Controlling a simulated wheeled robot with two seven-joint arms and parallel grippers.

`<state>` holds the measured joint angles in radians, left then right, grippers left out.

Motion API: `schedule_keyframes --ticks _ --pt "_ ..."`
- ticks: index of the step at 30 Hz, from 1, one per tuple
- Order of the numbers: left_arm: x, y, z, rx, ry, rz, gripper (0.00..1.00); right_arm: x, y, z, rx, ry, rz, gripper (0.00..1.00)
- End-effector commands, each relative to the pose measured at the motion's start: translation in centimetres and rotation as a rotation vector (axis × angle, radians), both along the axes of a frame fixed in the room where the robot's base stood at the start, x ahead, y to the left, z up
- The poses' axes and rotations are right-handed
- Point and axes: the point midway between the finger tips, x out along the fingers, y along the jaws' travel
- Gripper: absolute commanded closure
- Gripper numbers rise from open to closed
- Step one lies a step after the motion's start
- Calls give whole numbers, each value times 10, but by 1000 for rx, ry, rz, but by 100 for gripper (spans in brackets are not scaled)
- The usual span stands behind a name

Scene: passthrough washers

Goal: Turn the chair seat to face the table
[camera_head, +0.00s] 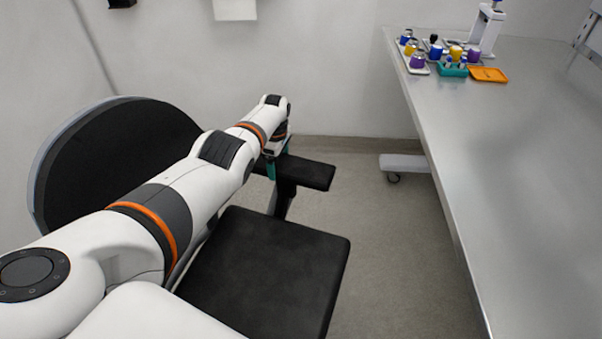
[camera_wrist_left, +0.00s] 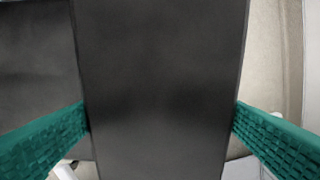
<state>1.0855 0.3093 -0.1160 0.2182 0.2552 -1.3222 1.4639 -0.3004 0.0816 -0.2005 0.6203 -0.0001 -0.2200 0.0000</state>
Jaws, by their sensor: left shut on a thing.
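The chair has a black seat (camera_head: 265,270), a rounded black backrest (camera_head: 115,155) at the left and a black armrest (camera_head: 305,172) on its far side. The seat's open front points right, toward the metal table (camera_head: 500,170). My left arm reaches over the chair. My left gripper (camera_head: 275,165) is at the far armrest, partly hidden by its own wrist. In the left wrist view the armrest (camera_wrist_left: 160,90) fills the space between the two green fingers, which are shut on its sides. My right gripper is in neither view.
On the table's far end stand trays with blue, yellow and purple pieces (camera_head: 418,60), a teal tray (camera_head: 453,70), an orange tray (camera_head: 489,74) and a white stand (camera_head: 487,28). A white base with a caster (camera_head: 403,163) is under the table. Floor is clear between chair and table.

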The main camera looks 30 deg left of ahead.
Motion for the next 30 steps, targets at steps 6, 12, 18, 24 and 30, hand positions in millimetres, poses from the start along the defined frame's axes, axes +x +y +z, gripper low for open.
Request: schedule_keyframes --ticks 6,12,18,24,30 --pt "-13 42 1 5 -5 147 54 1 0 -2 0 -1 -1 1" --pt "-23 64 2 6 -5 231 54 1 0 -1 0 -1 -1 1" --pt "-28 74 2 7 -5 268 54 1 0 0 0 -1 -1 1" --pt "-29 76 2 7 -5 277 54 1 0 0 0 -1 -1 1" --pt "-29 76 2 7 -5 277 54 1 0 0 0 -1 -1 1"
